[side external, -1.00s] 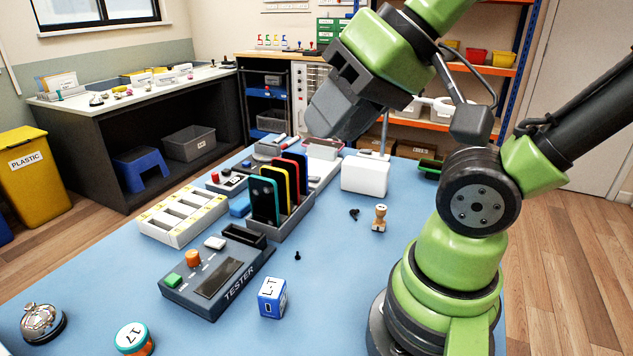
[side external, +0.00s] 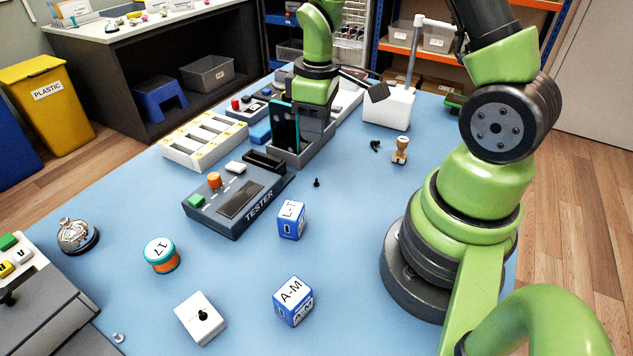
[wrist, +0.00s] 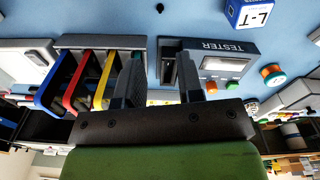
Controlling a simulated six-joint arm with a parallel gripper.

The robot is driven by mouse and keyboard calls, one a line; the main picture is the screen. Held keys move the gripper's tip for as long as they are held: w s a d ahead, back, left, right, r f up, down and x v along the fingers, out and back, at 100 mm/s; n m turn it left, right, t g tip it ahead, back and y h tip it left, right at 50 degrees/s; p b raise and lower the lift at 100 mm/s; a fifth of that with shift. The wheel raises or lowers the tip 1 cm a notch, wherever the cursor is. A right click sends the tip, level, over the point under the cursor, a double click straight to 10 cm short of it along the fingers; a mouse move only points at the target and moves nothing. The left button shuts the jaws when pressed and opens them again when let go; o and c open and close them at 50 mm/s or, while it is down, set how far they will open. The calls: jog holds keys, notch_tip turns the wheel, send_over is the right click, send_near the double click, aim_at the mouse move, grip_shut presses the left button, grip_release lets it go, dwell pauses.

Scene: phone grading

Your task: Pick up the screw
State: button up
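A small dark piece that looks like the screw (side external: 317,183) stands on the blue mat between the tester (side external: 238,200) and the stamp. It also shows as a dark dot at the top edge of the wrist view (wrist: 160,8). My gripper (wrist: 160,78) has its two fingers apart in the wrist view, with no object clearly held between them. It is low at the phone rack (wrist: 100,42), close to the teal phone (side external: 284,128), and away from the screw. In the side view my arm hides the fingertips and part of the rack.
An L-T box (side external: 291,220) and an A-M box (side external: 294,301) stand nearer the camera. A white block (side external: 391,107) stands farther back. The mat around the screw is clear.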

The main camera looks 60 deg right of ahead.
send_over(317, 179)
jog(key=shift+n, duration=0.3)
jog(key=f, duration=0.6)
jog(key=shift+d, duration=0.25)
jog(key=shift+a+f, duration=0.15)
jog(key=shift+f, duration=1.35)
jog(key=shift+a+f, duration=0.1)
jog(key=shift+f, duration=1.4)
grip_shut()
